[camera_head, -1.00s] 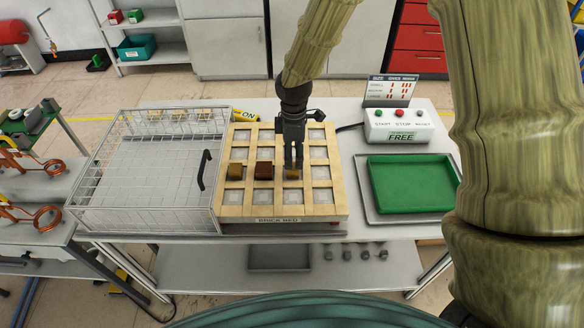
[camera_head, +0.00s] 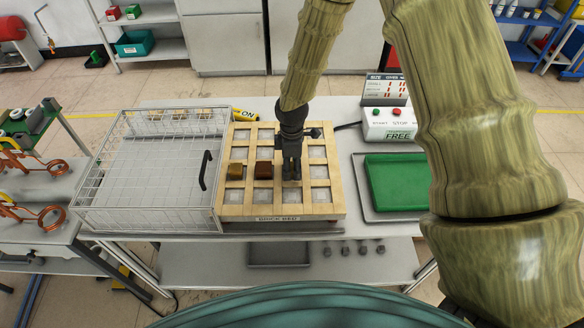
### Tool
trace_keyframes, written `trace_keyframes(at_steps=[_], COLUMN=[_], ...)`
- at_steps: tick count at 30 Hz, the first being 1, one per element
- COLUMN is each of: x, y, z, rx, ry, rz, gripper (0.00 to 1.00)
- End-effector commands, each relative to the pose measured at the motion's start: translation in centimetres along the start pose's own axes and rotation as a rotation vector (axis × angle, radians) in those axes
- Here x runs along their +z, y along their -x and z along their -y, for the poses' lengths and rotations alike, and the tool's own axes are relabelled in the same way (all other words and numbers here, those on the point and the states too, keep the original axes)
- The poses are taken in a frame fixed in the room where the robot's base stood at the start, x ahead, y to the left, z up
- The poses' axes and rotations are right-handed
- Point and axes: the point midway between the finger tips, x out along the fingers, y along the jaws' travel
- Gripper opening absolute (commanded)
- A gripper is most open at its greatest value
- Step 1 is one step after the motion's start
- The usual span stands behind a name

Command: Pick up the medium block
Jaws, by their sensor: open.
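A wooden grid board (camera_head: 262,211), labelled "BRICK BED", lies on the table with square pale cells. I cannot tell for sure which block is the medium one. My gripper (camera_head: 291,176) points down over the board, to the right of the brown block and apart from it. Its fingers are open, and they hide the cell where a third, tan block showed earlier.
A wire cage with a black handle (camera_head: 205,170) stands left of the board. A green tray (camera_head: 398,182) lies to the right, below a control box (camera_head: 392,124) with buttons. A yellow cylinder (camera_head: 245,115) lies behind the board.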

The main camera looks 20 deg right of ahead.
Motion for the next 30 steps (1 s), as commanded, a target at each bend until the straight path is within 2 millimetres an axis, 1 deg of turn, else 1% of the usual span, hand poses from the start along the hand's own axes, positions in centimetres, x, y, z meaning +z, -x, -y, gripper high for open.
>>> trace_keyframes(at_steps=[8, 9, 11, 12, 14, 18, 19, 30], x=[0.00, 0.00, 0.00, 0.00, 0.00, 0.01, 0.01, -0.03], y=[-0.22, -0.21, -0.21, -0.21, -0.21, -0.20, -0.20, 0.15], z=[0.01, 0.01, 0.01, 0.01, 0.01, 0.00, 0.01, -0.08], rx=[0.000, 0.000, 0.000, 0.000, 0.000, 0.000, 0.000, 0.002], ry=[0.000, 0.000, 0.000, 0.000, 0.000, 0.000, 0.000, 0.000], rz=[0.000, 0.000, 0.000, 0.000, 0.000, 0.000, 0.000, -0.001], gripper=[0.61, 0.57, 0.46, 0.39, 0.28, 0.02, 0.00, 0.00])
